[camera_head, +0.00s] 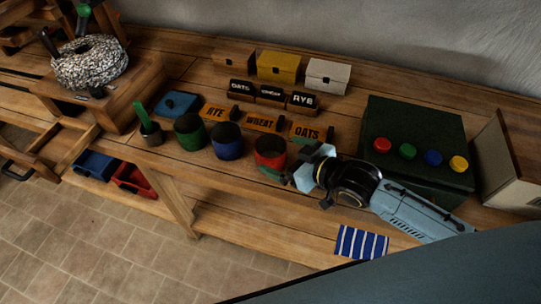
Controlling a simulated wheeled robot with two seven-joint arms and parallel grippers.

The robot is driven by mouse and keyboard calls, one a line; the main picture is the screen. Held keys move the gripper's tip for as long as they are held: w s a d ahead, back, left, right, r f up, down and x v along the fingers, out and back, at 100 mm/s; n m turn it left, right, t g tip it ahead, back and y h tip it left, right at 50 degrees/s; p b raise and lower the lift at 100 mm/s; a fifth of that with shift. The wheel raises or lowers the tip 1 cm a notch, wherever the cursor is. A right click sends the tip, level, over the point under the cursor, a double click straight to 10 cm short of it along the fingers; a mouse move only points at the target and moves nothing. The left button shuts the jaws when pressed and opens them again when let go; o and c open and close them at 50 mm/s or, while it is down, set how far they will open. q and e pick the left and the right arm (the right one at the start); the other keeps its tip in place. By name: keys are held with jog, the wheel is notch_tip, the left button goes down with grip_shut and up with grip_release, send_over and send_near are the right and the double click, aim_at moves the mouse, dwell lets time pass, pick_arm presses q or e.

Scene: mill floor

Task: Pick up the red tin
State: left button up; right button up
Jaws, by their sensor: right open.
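The red tin (269,148) stands upright on the wooden workbench, at the right end of a row with a blue tin (227,142) and a green tin (190,133). My left gripper is not in view.
Orange and black grain labels (262,122) lie behind the tins, with three small boxes (279,67) further back. A dark green panel with coloured buttons (417,130) stands behind my right arm. A striped cloth (361,243) lies at the front edge. A stone mill (90,62) is at left.

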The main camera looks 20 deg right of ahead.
aim_at(260, 145)
jog(key=x, duration=0.5)
jog(key=shift+w+a, duration=0.1)
jog(key=shift+w, duration=0.1)
jog(key=c, duration=1.1)
